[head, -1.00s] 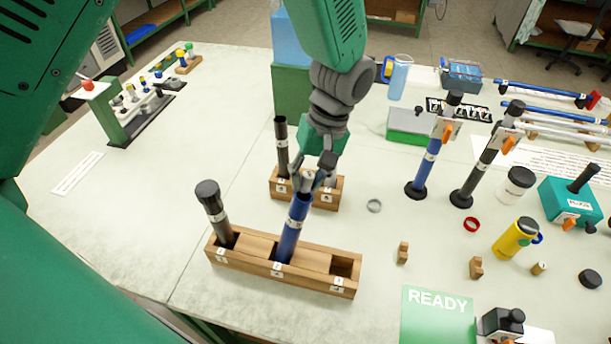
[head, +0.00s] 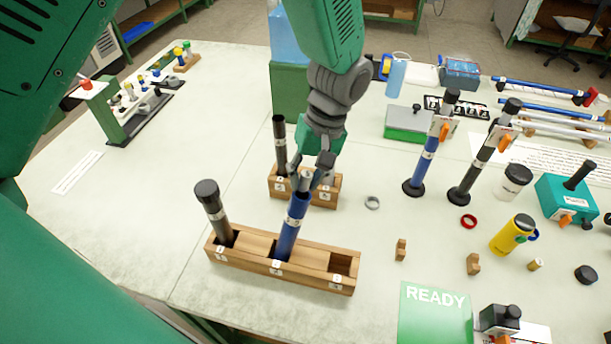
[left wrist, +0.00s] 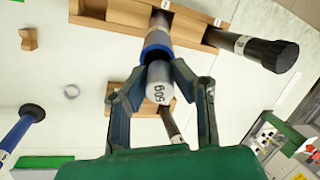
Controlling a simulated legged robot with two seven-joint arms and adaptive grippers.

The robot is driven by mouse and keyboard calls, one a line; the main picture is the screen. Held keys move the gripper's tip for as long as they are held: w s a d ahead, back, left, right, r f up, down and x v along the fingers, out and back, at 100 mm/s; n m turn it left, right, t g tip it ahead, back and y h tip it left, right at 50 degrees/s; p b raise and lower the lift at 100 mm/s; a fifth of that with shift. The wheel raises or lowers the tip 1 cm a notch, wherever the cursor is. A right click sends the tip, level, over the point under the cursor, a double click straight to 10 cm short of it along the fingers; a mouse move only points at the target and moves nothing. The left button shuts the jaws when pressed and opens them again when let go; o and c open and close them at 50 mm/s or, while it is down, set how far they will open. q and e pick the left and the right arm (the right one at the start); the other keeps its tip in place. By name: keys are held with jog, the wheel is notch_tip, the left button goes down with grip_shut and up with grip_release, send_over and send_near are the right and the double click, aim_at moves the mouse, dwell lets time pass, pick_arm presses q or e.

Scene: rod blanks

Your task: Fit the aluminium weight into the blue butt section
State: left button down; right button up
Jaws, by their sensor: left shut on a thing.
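The blue butt section (head: 290,230) stands leaning slightly in the middle slot of the front wooden rack (head: 310,282). The silver aluminium weight (left wrist: 160,84), with a printed mark on its end, is in line with the blue section's mouth (left wrist: 158,44). Its far end meets the mouth; how deep it sits inside I cannot tell. My left gripper (head: 311,174) is above the blue section, with its fingers on both sides of the weight, shut on it. The weight also shows in the head view (head: 304,182). My right gripper is not in view.
A black rod (head: 213,210) stands in the rack's left slot; the right slot is empty. A second wooden rack (head: 325,192) with a dark rod (head: 281,140) is close behind. A metal ring (head: 372,202) and small wooden blocks (head: 401,250) lie to the right.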

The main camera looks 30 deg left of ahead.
pick_arm(q)
jog(key=shift+s+f, duration=0.1)
jog(key=shift+f, duration=0.1)
jog(key=shift+s+a+f+b, duration=0.1)
jog(key=shift+a+f+b, duration=0.2)
jog(key=shift+f, duration=0.2)
jog(key=c, duration=1.3)
grip_release()
jog(key=shift+d, duration=0.1)
jog(key=v, duration=1.2)
jog(key=shift+d+f, duration=0.1)
